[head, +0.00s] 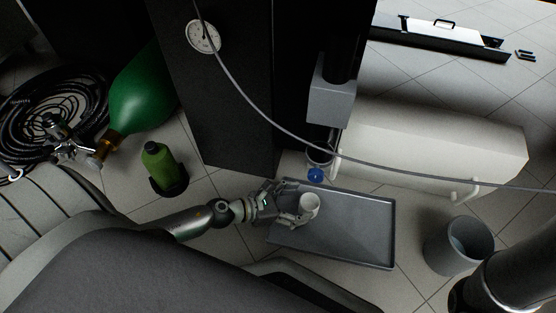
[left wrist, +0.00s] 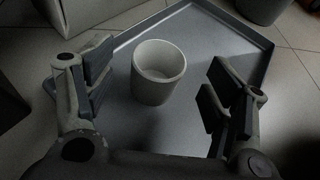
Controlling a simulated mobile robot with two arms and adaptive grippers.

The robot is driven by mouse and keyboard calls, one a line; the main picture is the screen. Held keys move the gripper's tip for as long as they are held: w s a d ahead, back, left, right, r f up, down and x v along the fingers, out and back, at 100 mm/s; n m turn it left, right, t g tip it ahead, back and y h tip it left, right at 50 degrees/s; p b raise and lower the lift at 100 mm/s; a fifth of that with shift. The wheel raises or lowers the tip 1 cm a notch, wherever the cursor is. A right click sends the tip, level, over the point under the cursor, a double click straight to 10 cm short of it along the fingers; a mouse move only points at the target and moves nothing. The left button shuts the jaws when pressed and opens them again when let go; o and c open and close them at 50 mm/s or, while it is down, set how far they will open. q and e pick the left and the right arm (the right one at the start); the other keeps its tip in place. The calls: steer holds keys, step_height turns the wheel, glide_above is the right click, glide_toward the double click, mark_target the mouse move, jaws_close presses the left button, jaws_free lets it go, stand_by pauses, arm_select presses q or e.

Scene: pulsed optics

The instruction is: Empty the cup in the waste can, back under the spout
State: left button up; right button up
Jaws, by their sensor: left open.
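A white cup (head: 309,206) stands upright on a grey tray (head: 358,236). My left gripper (head: 296,203) is open at the cup's left side in the head view. In the left wrist view the cup (left wrist: 158,72) stands ahead of and between the two spread fingers (left wrist: 155,92), and neither finger appears to touch it. The inside I can see looks pale, and I cannot tell what it holds. The spout (head: 316,174), with a blue end, is just behind the tray's back edge. The grey waste can (head: 447,252) stands right of the tray. My right gripper is not seen.
A white cabinet with handles (head: 430,150) stands behind the tray. A green bottle (head: 159,165) and a large green cylinder (head: 143,95) are at the left. A thin grey cable (head: 262,118) hangs across the view. Floor shows between the tray and can.

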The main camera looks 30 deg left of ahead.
arm_select(q)
steer(key=v, duration=0.8)
stand_by(0.4)
